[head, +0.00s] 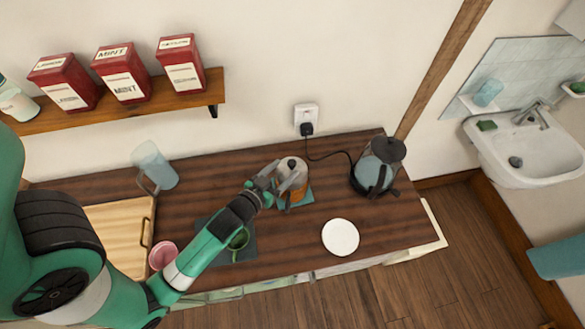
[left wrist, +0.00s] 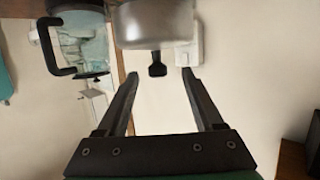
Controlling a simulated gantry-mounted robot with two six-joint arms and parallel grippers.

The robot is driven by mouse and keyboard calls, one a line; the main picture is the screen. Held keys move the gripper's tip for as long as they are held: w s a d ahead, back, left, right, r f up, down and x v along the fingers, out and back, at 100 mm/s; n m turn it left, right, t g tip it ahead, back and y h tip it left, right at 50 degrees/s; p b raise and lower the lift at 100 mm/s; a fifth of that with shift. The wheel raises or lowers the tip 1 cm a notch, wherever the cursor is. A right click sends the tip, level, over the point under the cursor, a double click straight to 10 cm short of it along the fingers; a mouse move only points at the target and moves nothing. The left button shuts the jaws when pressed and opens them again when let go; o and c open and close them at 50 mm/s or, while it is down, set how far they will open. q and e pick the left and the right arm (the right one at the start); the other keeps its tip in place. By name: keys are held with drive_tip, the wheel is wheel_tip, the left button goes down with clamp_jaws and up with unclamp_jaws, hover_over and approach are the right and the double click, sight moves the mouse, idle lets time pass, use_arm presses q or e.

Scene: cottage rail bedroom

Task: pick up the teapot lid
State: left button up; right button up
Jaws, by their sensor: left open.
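The teapot (head: 289,189) stands on a blue-green mat on the wooden counter, its lower part amber. Its silvery lid (head: 292,165) sits on top, with a small dark knob. In the left wrist view the picture is upside down: the metallic lid (left wrist: 155,22) is at the top and its black knob (left wrist: 157,66) points down. My left gripper (head: 268,175) is open and close beside the lid on its left. In the wrist view the gripper (left wrist: 161,75) has the knob lying between its fingertips as seen, apart from both fingers. Its depth between them is hard to tell.
A kettle (head: 376,168) stands right of the teapot, its cord running to the wall socket (head: 306,118). A white plate (head: 340,237) lies in front. A glass jug (head: 155,167) stands behind.

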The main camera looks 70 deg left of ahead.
sight(297, 159)
use_arm(q)
drive_tip(key=shift+x, duration=1.25)
drive_tip(key=x, duration=0.5)
drive_tip(key=shift+w+d+p, duration=0.1)
drive_tip(key=shift+w+p, duration=0.05)
drive_tip(key=shift+p, duration=0.2)
clamp_jaws()
